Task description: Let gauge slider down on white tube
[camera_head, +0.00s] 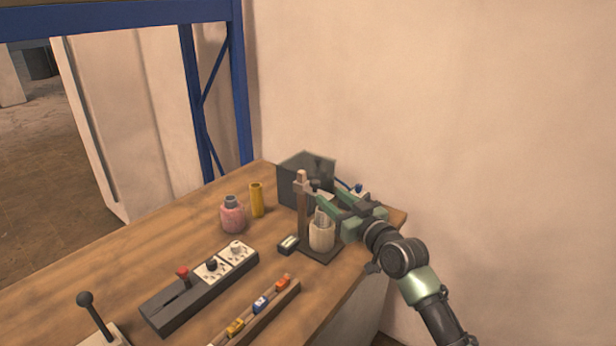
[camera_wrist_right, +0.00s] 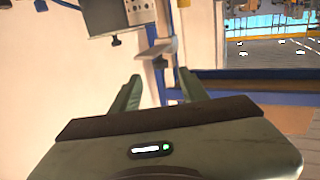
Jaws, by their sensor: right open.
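The gauge stand has a brown upright post (camera_head: 302,218) on a dark base at the table's far right corner. The gauge slider (camera_head: 304,187) sits near the top of the post; a light grey piece that looks like part of it shows ahead of my fingers in the right wrist view (camera_wrist_right: 160,50). The white tube (camera_head: 321,234) stands upright on the base, below the slider. My right gripper (camera_head: 328,195) is open, with its green fingers beside the slider and above the tube. It also shows open in the wrist view (camera_wrist_right: 159,76). Whether it touches the slider I cannot tell.
A dark box (camera_head: 300,172) stands behind the stand. A pink bottle (camera_head: 232,215) and a yellow cylinder (camera_head: 257,200) stand to its left. A control strip (camera_head: 200,288) and a rail with small coloured blocks (camera_head: 262,304) lie in front. A small gauge display (camera_head: 288,244) sits beside the base.

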